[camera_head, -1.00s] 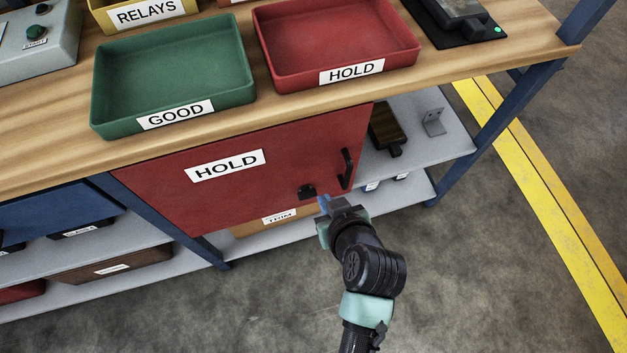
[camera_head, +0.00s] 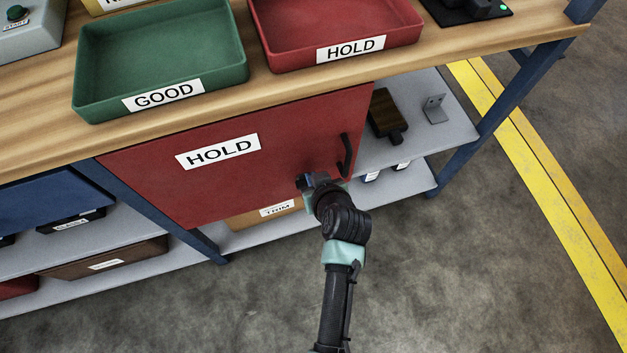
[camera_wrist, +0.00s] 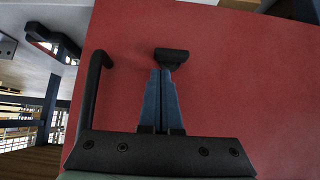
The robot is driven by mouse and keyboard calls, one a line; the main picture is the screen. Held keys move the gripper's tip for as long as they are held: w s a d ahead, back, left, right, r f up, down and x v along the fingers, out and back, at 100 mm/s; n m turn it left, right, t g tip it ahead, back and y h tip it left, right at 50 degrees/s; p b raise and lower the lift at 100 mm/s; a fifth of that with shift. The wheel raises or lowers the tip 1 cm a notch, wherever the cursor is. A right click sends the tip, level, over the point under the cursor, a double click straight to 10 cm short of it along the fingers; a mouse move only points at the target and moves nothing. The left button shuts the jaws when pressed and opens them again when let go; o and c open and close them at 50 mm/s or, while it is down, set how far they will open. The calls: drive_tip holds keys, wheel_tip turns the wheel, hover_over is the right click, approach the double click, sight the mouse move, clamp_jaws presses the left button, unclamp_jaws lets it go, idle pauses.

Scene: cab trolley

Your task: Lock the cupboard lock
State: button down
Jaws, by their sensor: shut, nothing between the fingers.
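The red cupboard door (camera_head: 150,180) carries a white HOLD label and stands closed under the bench. Its black bar handle (camera_head: 346,155) is near the right edge, and it shows at the left in the wrist view (camera_wrist: 90,95). The black lock knob (camera_wrist: 171,56) shows in the wrist view just beyond my fingertips, its crosspiece lying across the picture. In the head view my gripper hides the lock. My gripper (camera_head: 303,180) is at the lower right of the door. In the wrist view its blue fingers (camera_wrist: 161,73) are together, with their tips at the knob; I cannot tell whether they touch it.
The bench above holds a green GOOD tray (camera_head: 160,100) and a red HOLD tray (camera_head: 350,65). Grey shelves (camera_head: 425,140) lie right of the cupboard, with a blue bench leg (camera_head: 500,105) beyond. The floor in front is clear.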

drive_tip(key=shift+f, duration=0.6)
